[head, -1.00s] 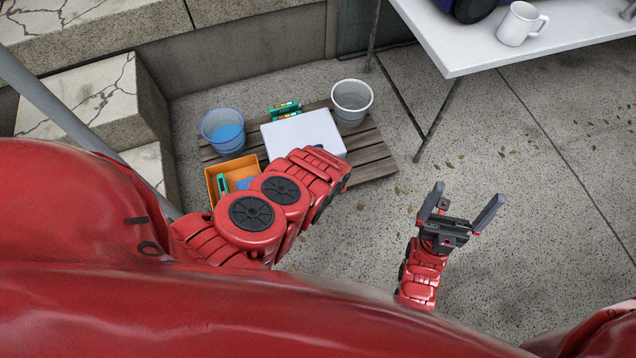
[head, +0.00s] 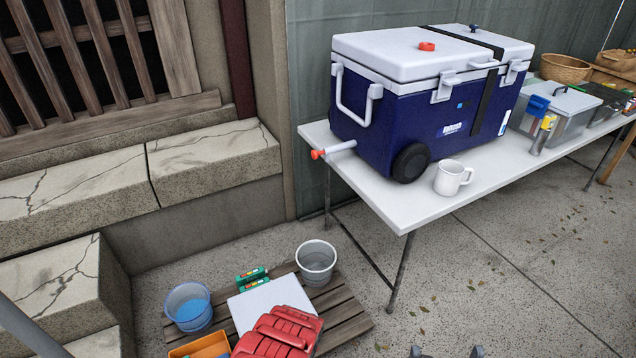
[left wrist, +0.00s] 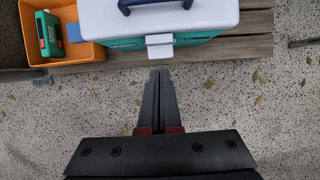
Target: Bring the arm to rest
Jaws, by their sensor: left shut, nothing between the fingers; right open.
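My left gripper (left wrist: 160,75) shows in the left wrist view with its two dark fingers together and nothing between them. Its tips are just in front of a white-lidded teal box (left wrist: 158,17), seen from above; I cannot tell whether they touch it. In the head view only a red part of my left arm shows, in front of the same box's white lid (head: 262,302), and the gripper itself is hidden. My right gripper (head: 446,352) shows only its two fingertips at the bottom edge of the head view, wide apart and with nothing seen between them.
A wooden pallet (head: 345,323) bears the box, a blue bucket (head: 188,306), a grey bucket (head: 316,262) and an orange bin (head: 203,346). A white table (head: 378,192) at the right holds a blue cooler (head: 440,112) and a white mug (head: 452,178). Open paving lies right.

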